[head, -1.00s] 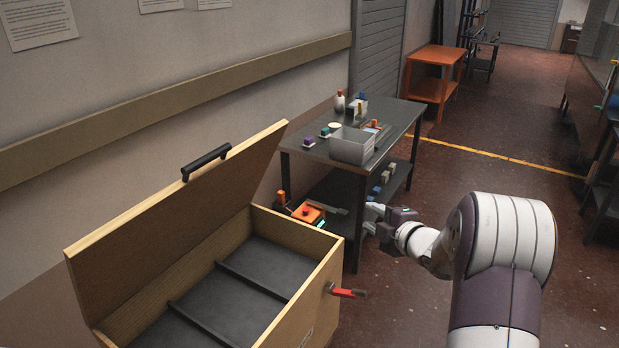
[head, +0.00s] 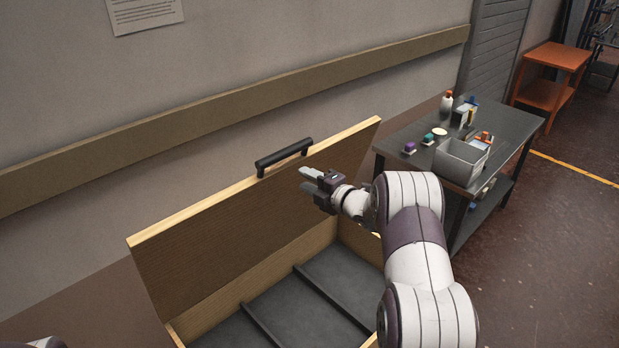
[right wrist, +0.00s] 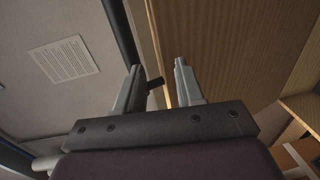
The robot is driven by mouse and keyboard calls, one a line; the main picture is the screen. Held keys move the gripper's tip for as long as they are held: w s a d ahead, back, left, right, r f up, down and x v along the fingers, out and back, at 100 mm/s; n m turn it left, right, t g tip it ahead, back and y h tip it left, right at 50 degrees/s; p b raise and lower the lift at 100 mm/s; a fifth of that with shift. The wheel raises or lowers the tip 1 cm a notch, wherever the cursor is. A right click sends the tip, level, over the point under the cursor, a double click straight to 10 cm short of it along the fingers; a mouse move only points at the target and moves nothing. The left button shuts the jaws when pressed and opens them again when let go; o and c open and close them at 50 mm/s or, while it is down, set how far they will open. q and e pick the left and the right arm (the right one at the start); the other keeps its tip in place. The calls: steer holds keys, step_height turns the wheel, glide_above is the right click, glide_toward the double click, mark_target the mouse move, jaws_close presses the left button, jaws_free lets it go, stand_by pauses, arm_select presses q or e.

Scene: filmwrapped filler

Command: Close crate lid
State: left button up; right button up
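The wooden crate lid (head: 230,240) stands open, leaning back towards the wall, with a black handle (head: 284,154) on its top edge. The crate (head: 335,235) below it is open and shows a dark floor with ribs. My right gripper (head: 306,182) is in front of the lid's inner face, a little below and right of the handle in the head view. In the right wrist view its two fingers (right wrist: 155,85) are apart with no object held, and the lid's edge (right wrist: 152,50) shows beyond them. Whether they touch the lid is unclear. My left gripper is out of view.
A dark metal table (head: 410,128) with a grey bin (head: 462,160), bottles and small items stands right of the crate. An orange table (head: 550,75) is farther back. The wall (head: 240,60) with a wooden rail is close behind the lid.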

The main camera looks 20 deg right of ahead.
steer(key=shift+w+d+f, duration=0.15)
steer(key=shift+w+f, duration=0.1)
steer(key=shift+w, duration=0.2)
steer(key=shift+s+d+r, duration=0.1)
steer(key=shift+s, duration=0.05)
steer(key=c, duration=0.4)
steer(key=shift+s+r, duration=0.1)
steer(key=shift+s, duration=0.1)
jaws_close()
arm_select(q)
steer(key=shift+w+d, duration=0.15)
arm_select(e)
steer(key=shift+w, duration=0.1)
